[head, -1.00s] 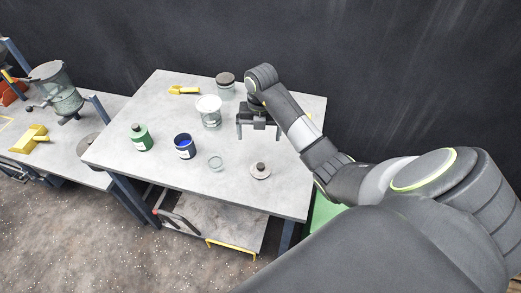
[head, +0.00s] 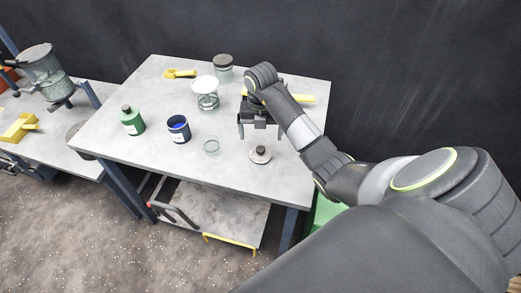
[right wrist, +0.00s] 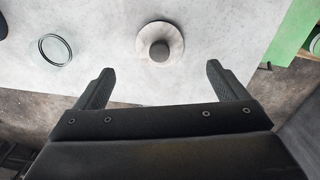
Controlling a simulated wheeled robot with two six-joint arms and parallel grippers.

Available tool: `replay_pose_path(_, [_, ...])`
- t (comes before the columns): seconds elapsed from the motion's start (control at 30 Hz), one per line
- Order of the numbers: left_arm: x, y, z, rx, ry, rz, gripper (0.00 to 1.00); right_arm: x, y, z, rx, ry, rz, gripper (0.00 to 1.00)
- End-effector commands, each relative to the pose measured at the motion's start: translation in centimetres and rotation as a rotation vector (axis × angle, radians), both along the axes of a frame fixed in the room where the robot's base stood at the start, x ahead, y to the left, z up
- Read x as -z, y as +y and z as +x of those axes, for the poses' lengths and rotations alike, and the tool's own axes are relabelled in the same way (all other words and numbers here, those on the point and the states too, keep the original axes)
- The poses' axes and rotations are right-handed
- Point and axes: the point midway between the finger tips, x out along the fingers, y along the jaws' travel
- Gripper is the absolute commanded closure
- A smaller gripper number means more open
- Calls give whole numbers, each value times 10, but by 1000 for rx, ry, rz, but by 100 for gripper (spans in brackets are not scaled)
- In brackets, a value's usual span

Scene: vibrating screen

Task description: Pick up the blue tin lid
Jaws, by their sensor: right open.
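My right gripper (head: 260,136) is open and empty above the table, behind the lid in the head view. Its two spread fingers show in the right wrist view (right wrist: 159,70). My left gripper is out of view.
A small glass dish (head: 211,147) lies left of the lid. The table's front right is clear.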

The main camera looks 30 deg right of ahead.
Motion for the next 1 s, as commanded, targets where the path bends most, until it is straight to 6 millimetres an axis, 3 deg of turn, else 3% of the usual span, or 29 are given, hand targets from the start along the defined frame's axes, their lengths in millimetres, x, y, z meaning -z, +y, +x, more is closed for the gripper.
replay_pose_path(0.03, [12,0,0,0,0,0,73,12,0,0,0,0,0,7])
replay_pose_path(0.13, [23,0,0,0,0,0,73,23,0,0,0,0,0,7])
replay_pose_path(0.47, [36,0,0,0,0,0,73,36,0,0,0,0,0,7])
replay_pose_path(0.7, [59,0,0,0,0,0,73,67,2,-2,0,2,1,7])
replay_pose_path(0.8, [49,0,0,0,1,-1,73,75,2,-2,1,5,2,7])
replay_pose_path(1.0, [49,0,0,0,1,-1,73,82,2,-1,-1,1,1,7])
